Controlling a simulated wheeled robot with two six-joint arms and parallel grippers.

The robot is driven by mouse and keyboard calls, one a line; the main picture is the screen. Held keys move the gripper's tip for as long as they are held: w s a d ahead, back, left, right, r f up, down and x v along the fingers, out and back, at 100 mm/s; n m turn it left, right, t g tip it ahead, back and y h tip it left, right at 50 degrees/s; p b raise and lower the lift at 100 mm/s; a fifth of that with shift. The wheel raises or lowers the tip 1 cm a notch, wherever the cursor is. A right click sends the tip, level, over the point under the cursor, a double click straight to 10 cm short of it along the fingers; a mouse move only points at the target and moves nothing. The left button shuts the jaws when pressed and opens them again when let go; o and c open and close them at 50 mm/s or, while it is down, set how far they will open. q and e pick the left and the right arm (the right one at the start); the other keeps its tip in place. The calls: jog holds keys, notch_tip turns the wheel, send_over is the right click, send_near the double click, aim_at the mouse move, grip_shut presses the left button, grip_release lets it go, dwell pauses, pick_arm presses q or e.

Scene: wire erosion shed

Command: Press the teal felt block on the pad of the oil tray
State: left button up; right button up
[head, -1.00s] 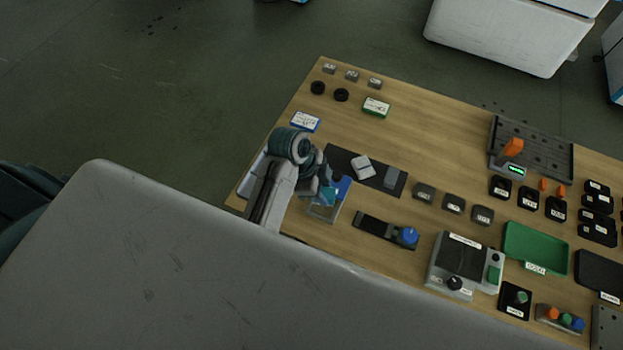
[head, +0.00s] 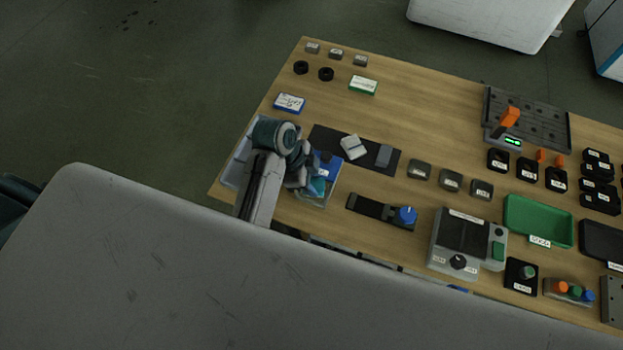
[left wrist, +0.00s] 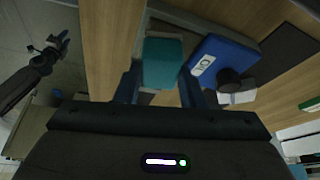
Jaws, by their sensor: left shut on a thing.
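The teal felt block (left wrist: 163,62) is held between the two fingers of my left gripper (left wrist: 160,88) in the left wrist view. In the head view the block (head: 318,187) shows partly, beside my left gripper (head: 306,176) and over the oil tray (head: 322,201). The tray has a blue part with a white label (left wrist: 213,64). The block hides the surface below it, so I cannot tell whether it touches the pad. A dark arm at the left of the wrist view, which looks like my right one, ends in a small gripper (left wrist: 58,44); its opening is unclear.
A dark mat (head: 330,137) with a white block (head: 353,146) and a grey block (head: 384,155) lies behind the tray. A black strip with a blue knob (head: 405,215) lies to its right. A blue-edged card (head: 289,103) lies behind my gripper.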

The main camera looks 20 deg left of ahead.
pick_arm(q)
jog(key=shift+f, duration=0.35)
dwell(0.9)
jog(key=shift+s+f+p, duration=0.15)
jog(key=shift+p, duration=0.4)
dwell(2.1)
notch_tip(320, 180, up, 7)
jog(key=p, duration=0.9)
dwell(0.6)
